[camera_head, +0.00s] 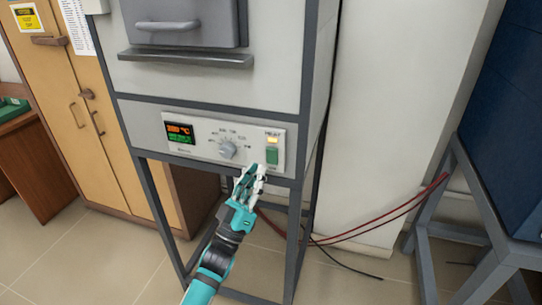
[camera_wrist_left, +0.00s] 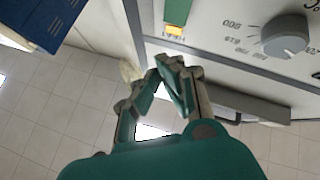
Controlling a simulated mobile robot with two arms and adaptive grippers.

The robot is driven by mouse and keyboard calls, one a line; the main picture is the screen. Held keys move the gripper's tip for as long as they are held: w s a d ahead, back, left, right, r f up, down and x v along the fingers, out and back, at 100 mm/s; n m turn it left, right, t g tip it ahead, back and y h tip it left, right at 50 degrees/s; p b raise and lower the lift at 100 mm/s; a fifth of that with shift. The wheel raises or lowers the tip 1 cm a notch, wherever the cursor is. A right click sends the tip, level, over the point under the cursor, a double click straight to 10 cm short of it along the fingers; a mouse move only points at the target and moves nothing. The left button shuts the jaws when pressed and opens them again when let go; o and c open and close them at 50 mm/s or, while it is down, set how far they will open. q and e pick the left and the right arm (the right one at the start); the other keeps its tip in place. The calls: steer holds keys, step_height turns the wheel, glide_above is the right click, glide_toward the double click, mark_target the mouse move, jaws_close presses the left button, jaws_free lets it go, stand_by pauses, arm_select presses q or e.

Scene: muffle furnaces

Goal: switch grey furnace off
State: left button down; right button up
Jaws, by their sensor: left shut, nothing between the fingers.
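The grey furnace (camera_head: 270,85) stands on a dark frame, with a control panel (camera_head: 203,153) on its front. The panel has a lit display (camera_head: 180,133), a grey round knob (camera_head: 228,150), a lit amber lamp (camera_head: 272,141) and a green switch (camera_head: 272,156) at its right end. My left gripper (camera_head: 256,169) is shut and empty, just below and left of the green switch. In the left wrist view the fingertips (camera_wrist_left: 170,64) are close together, near the amber lamp (camera_wrist_left: 173,30) and the green switch (camera_wrist_left: 177,10), which is cut by the edge. Contact cannot be told. My right gripper is not in view.
The furnace door (camera_head: 185,28) and its ledge (camera_head: 185,59) are above the panel. A wooden cabinet (camera_head: 85,110) stands at the left. A dark blue unit (camera_head: 510,130) on a grey stand is at the right. Red and black cables (camera_head: 370,230) run between the stands.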

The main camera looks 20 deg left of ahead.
arm_select(q)
steer(key=shift+w+r+b, duration=0.15)
steer(key=shift+w+b, duration=0.2)
steer(key=shift+w, duration=0.75)
steer(key=shift+w+r+b, duration=0.1)
steer(key=shift+w+b, duration=0.2)
steer(key=shift+w, duration=0.75)
steer(key=shift+w, duration=0.45)
steer(key=shift+w+d+r+b, duration=0.1)
steer(key=shift+w+b, duration=0.2)
steer(key=shift+b, duration=0.05)
steer(key=shift+s, duration=0.1)
stand_by(0.4)
steer(key=shift+s+p, duration=0.35)
steer(key=shift+s, duration=0.35)
steer(key=shift+s, duration=0.1)
steer(key=shift+s+f+p, duration=0.2)
steer(key=shift+s+p, duration=0.35)
steer(key=shift+s, duration=0.65)
steer(key=shift+s+f+p, duration=0.15)
steer(key=shift+s+p, duration=0.35)
steer(key=shift+s, duration=0.7)
